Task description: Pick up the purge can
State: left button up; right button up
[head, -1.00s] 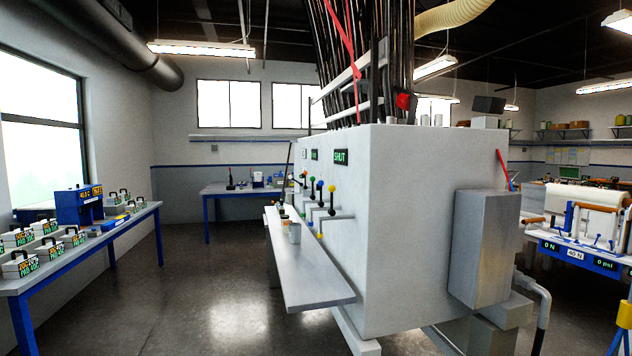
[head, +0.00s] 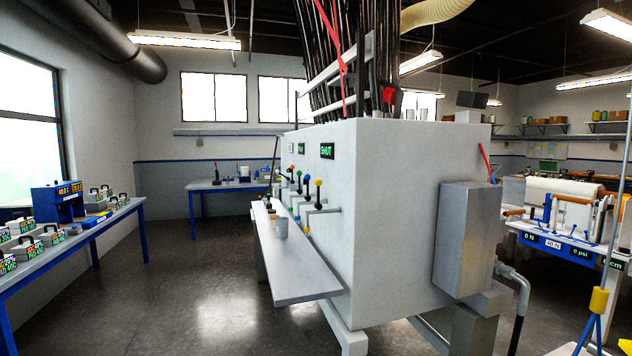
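A small grey can (head: 281,229), which looks like the purge can, stands upright on the long grey shelf (head: 300,278) along the left side of the big white tank cabinet (head: 400,230). Smaller cups (head: 271,213) stand just behind it, too small to make out clearly. Neither of my grippers is in the head view, and nothing is seen touching the can.
A blue-legged table (head: 95,235) with several small cases runs along the left wall. Another table (head: 205,186) stands at the back. A roller machine (head: 560,225) is at the right. The floor (head: 190,285) between left table and cabinet is clear.

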aim_at(282, 223)
jog(key=i+j+z, duration=0.1)
jog(key=i+j, duration=0.15)
jog(key=i+j+z, duration=0.25)
jog(key=i+j, duration=0.2)
jog(key=j, duration=0.2)
jog(key=i+j+z, duration=0.25)
jog(key=i+j, duration=0.15)
jog(key=j, duration=0.3)
jog(key=i+j+z, duration=0.1)
jog(key=j, duration=0.25)
jog(key=i+j+z, duration=0.1)
jog(key=j, duration=0.3)
jog(key=i+j+z, duration=0.15)
jog(key=j, duration=0.25)
jog(key=i, duration=0.1)
